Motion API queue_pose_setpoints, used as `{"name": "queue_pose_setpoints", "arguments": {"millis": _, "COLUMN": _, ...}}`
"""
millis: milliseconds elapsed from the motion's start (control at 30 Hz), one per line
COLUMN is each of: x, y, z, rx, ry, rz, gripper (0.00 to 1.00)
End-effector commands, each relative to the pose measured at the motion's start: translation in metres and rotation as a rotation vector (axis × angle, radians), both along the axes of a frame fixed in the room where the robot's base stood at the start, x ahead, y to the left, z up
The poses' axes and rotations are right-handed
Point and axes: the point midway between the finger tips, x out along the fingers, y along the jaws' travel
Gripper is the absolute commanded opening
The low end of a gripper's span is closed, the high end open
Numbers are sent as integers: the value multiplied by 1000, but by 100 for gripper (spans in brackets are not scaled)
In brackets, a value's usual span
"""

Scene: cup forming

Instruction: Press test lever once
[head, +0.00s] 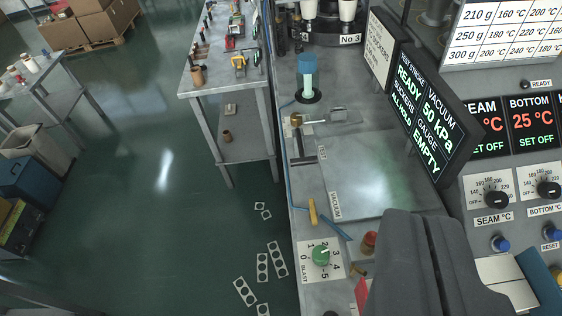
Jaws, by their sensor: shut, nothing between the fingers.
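The likely test lever, a brass knob (296,119) on a metal rod, stands at the left edge of the machine's grey bench, above a TEST label (322,152). My gripper (403,217) is dark grey, shut and empty, at the lower right, well apart from the lever. It hides part of the bench. A black display (432,115) reads test stroke READY, vacuum 50 kPa, suckers ALL HOLD and gauge EMPTY.
A green blast dial (321,256), a red knob (369,243) and a yellow handle (313,212) by the VACUUM label are near my gripper. A clear blue-topped cylinder (307,77) stands behind the lever. The bench's middle (375,180) is clear.

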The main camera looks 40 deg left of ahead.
Motion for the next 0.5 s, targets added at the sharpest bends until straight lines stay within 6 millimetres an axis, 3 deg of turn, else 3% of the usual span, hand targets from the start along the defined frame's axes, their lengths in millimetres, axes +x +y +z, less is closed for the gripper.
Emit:
{"name": "queue_pose_setpoints", "arguments": {"millis": 100, "x": 38, "y": 19, "z": -26, "rx": -5, "ry": 38, "rz": 52, "gripper": 0}}
{"name": "queue_pose_setpoints", "arguments": {"millis": 267, "x": 83, "y": 43, "z": -62, "rx": -9, "ry": 73, "rz": 117, "gripper": 0}}
{"name": "queue_pose_setpoints", "arguments": {"millis": 500, "x": 141, "y": 78, "z": -126, "rx": -24, "ry": 122, "rz": 202, "gripper": 0}}
